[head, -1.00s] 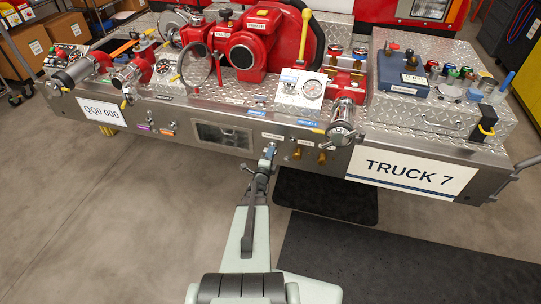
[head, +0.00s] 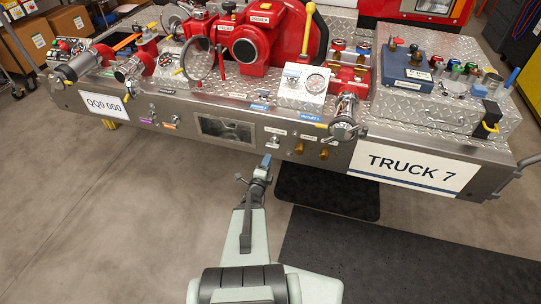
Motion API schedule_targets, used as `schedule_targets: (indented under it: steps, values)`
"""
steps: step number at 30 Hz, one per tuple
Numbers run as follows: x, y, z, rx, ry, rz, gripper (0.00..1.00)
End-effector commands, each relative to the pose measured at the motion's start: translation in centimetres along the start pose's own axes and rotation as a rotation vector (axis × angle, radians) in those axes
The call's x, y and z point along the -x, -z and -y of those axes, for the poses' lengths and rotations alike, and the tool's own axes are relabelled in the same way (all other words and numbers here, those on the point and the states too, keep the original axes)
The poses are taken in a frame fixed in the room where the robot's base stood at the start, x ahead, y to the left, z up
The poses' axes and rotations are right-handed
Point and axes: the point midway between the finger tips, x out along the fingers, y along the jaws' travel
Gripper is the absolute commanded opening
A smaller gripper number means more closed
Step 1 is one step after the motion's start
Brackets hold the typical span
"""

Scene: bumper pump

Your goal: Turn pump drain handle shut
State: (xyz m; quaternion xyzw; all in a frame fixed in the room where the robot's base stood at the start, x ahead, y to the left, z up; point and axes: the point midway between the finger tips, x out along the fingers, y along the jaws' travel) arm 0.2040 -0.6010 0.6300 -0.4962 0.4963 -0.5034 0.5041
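The silver front panel of the pump bumper (head: 400,150) carries a small metal handle (head: 272,142) under a white label (head: 275,131), right of the dark window. The label is too small to read, so I cannot tell for certain that this is the pump drain handle. Two brass fittings (head: 299,149) sit to its right under their own labels. My gripper (head: 266,158) is just below the small handle, seen from behind. Its fingers are too small to tell open from shut, or whether they touch the handle.
A chrome-capped outlet (head: 345,129) with a yellow lever juts out to the right. The TRUCK 7 plate (head: 412,170) is further right. A dark mat (head: 327,191) lies on the floor below. The floor left of my arm is clear.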

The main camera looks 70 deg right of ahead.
Motion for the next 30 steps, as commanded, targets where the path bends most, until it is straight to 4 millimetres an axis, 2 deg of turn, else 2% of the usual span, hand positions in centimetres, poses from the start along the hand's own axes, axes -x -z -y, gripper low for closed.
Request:
schedule_targets:
  steps: [1,3,10,15,30]
  values:
    - [1.2,0.1,0.2,0.0,-0.001,0.001,0.38]
    - [2.3,0.0,0.1,0.0,-0.001,0.001,0.38]
    - [4.6,0.0,0.1,0.0,0.0,0.0,0.38]
    - [5.2,0.0,0.0,0.0,0.001,0.0,0.38]
    - [5.1,0.0,0.0,-0.001,0.001,-0.001,0.38]
